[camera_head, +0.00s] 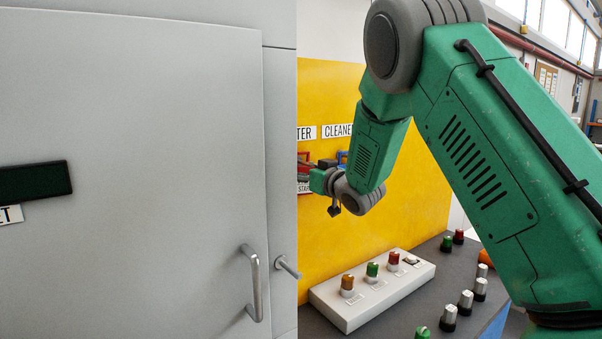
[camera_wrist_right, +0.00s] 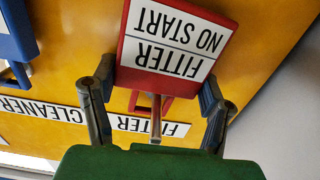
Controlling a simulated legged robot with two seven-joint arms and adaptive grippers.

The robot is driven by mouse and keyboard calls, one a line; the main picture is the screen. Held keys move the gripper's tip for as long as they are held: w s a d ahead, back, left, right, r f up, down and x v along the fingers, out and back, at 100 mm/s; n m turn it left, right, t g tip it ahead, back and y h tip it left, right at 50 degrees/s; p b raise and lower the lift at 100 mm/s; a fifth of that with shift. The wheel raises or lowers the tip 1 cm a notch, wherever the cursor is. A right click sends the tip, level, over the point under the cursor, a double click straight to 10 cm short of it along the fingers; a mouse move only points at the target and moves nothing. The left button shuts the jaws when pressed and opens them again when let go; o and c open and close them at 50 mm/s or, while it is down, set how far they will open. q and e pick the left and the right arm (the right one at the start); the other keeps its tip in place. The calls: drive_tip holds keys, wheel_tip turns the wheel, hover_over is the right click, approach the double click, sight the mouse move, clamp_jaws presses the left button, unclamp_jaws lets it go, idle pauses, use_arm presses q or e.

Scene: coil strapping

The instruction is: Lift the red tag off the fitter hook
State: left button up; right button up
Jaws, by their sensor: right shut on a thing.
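In the right wrist view, the red tag (camera_wrist_right: 176,45) shows upside down, with a white label reading FITTER NO START. My right gripper (camera_wrist_right: 158,85) is shut on the red tag, one finger at each side edge. A peg (camera_wrist_right: 155,115), apparently the fitter hook, runs through the opening in the tag's red frame, by the FITTER label (camera_wrist_right: 170,128) on the yellow board. In the head view, my right gripper (camera_head: 322,176) is small and close to the board, and the red tag (camera_head: 304,187) is mostly hidden. My left gripper is not in view.
A blue tag (camera_wrist_right: 14,35) hangs beside the CLEANER label (camera_wrist_right: 42,109) on the yellow board (camera_head: 332,90). A grey cabinet door (camera_head: 150,110) with a handle (camera_head: 254,285) fills the left. Below stands a white box with coloured knobs (camera_head: 365,298), beside several loose knobs.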

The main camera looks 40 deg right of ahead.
drive_tip(key=shift+s, duration=0.15)
drive_tip(key=shift+s, duration=0.15)
drive_tip(key=shift+s+a+r, duration=0.1)
drive_tip(key=shift+s+a, duration=0.05)
drive_tip(key=shift+s, duration=0.4)
drive_tip(key=shift+s+a+r, duration=0.1)
drive_tip(key=shift+s, duration=0.4)
drive_tip(key=shift+s+r+p, duration=0.2)
drive_tip(key=shift+s+p, duration=0.1)
drive_tip(key=shift+s, duration=1)
drive_tip(key=shift+s, duration=0.1)
approach(303, 168)
drive_tip(key=shift+s, duration=0.6)
drive_tip(key=shift+a, duration=0.15)
